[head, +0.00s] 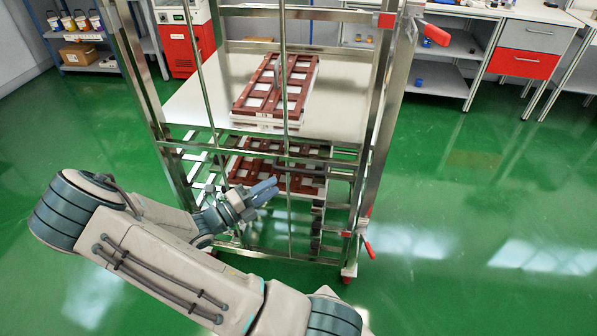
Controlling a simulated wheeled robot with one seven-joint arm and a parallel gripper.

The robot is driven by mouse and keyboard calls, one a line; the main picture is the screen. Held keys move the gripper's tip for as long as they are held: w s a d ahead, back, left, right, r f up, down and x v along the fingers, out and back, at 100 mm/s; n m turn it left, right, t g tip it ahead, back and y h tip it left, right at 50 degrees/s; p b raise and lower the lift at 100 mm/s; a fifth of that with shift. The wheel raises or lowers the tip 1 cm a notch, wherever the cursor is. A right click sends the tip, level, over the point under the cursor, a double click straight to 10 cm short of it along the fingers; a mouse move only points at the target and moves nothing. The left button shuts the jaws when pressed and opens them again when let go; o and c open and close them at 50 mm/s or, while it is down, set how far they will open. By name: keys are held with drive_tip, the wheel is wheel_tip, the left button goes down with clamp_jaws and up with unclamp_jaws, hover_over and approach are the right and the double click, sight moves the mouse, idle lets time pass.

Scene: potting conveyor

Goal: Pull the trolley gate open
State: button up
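The metal trolley (345,112) stands in front of me in the head view. Its gate (286,118), a frame of thin upright and cross bars, spans the near side and looks closed. A red handle (436,35) sits at the upper right post and another red handle (369,250) low on the right. My gripper (268,190) is in front of the lower half of the trolley, left of the right post, pointing right. Its two blue-grey fingers lie close together near the gate's bars. I cannot tell whether they touch a bar or how far they are apart.
Brown-red trays (272,88) lie on the trolley's upper shelf (205,100), with more below. A red cabinet (183,45) and storage shelf (80,55) stand behind left, a bench with a red drawer (527,64) behind right. The green floor (480,220) to the right is clear.

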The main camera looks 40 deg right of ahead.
sight(298, 171)
drive_tip(key=d, duration=0.3)
drive_tip(key=d+r, duration=0.1)
drive_tip(key=d, duration=0.2)
drive_tip(key=s+d, duration=0.1)
drive_tip(key=d, duration=0.2)
drive_tip(key=shift+d+r, duration=0.2)
drive_tip(key=shift+d, duration=0.2)
drive_tip(key=shift+c, duration=0.3)
drive_tip(key=shift+w+a, duration=0.1)
clamp_jaws()
